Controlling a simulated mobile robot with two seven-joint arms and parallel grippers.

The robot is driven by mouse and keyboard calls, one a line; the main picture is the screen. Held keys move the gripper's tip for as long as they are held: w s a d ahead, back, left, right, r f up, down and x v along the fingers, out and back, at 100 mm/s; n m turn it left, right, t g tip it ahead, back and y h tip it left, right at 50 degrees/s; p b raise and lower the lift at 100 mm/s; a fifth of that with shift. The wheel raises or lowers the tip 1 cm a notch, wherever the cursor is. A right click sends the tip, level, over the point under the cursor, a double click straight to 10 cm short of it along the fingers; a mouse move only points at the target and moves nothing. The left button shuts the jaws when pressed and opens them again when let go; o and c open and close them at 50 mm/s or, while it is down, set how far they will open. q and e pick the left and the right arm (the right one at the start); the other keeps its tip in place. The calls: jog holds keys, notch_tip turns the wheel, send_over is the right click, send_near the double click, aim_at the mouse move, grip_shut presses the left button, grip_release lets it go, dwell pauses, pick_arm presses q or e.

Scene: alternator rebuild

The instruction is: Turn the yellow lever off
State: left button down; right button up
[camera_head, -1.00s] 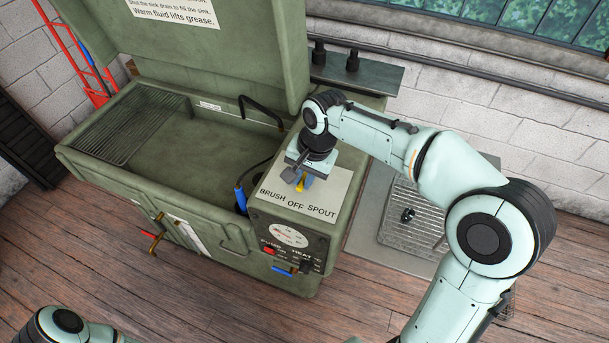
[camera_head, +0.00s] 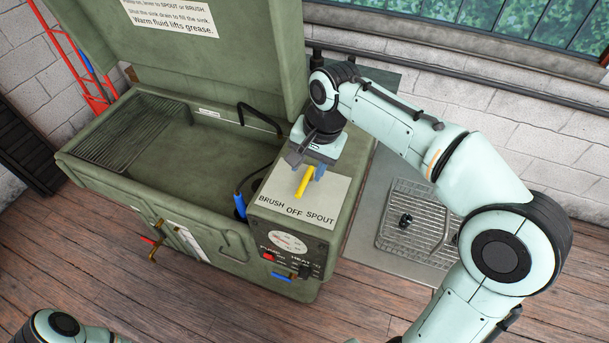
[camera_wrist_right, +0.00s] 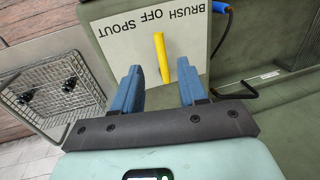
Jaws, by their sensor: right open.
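The yellow lever (camera_head: 305,183) lies on a pale label plate (camera_head: 328,198) marked BRUSH, OFF and SPOUT. Its near end points toward the word OFF. In the right wrist view the lever (camera_wrist_right: 161,57) also points at OFF. My right gripper (camera_head: 306,166) is open at the far end of the lever. In the right wrist view its two blue fingers (camera_wrist_right: 160,82) stand apart, on either side of the lever's lower end. Nothing is visibly held, and whether a finger touches the lever cannot be told. My left gripper is out of view.
The green washer's open sink (camera_head: 185,155) is left of the plate, with a black hose and blue-ended brush (camera_head: 240,205). Gauge and switches are on the front panel (camera_head: 290,255). A wire basket (camera_head: 415,215) with a dark part stands on a grey surface to the right.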

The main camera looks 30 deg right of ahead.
jog(key=r, duration=0.3)
jog(key=s+r, duration=0.1)
jog(key=r, duration=0.1)
jog(key=shift+d+r+p, duration=0.35)
jog(key=shift+p, duration=0.05)
jog(key=shift+w, duration=0.1)
